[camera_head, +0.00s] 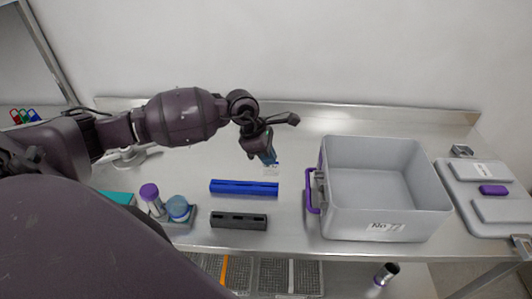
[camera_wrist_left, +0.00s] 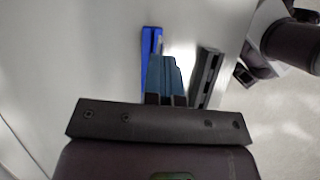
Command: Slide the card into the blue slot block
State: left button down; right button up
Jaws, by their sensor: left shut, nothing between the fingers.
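The blue slot block (camera_head: 244,188) is a long bar lying left to right on the steel table. It also shows beyond my fingers in the left wrist view (camera_wrist_left: 151,40). My left gripper (camera_head: 270,161) points down, behind and above the block's right end in the head view. Its blue fingers (camera_wrist_left: 163,64) are shut and hold nothing. A pale patch (camera_head: 271,171) lies just below the fingertips. I cannot tell whether it is the card or a reflection. I do not see the card clearly elsewhere. My right gripper is not in view.
A dark slotted block (camera_head: 239,222) lies in front of the blue one. A grey crate (camera_head: 385,225) with a purple handle stands to the right, and its grey lid (camera_head: 470,172) lies beyond. A rack with a purple-capped tube (camera_head: 151,197) and blue jar (camera_head: 178,207) stands left.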

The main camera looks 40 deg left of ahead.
aim_at(266, 174)
pick_arm(q)
jog(key=shift+n, duration=0.5)
jog(key=f, duration=0.1)
jog(key=f+b, duration=0.1)
jog(key=f, duration=0.3)
jog(key=shift+a, duration=0.4)
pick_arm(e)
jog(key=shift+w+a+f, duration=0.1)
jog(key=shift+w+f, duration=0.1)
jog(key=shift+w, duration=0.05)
pick_arm(q)
jog(key=shift+b, duration=0.7)
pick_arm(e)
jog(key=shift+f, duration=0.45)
pick_arm(q)
jog(key=shift+f+b, duration=1.25)
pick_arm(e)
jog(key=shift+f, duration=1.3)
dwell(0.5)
pick_arm(q)
jog(key=c, duration=0.8)
grip_release()
jog(key=shift+c, duration=0.2)
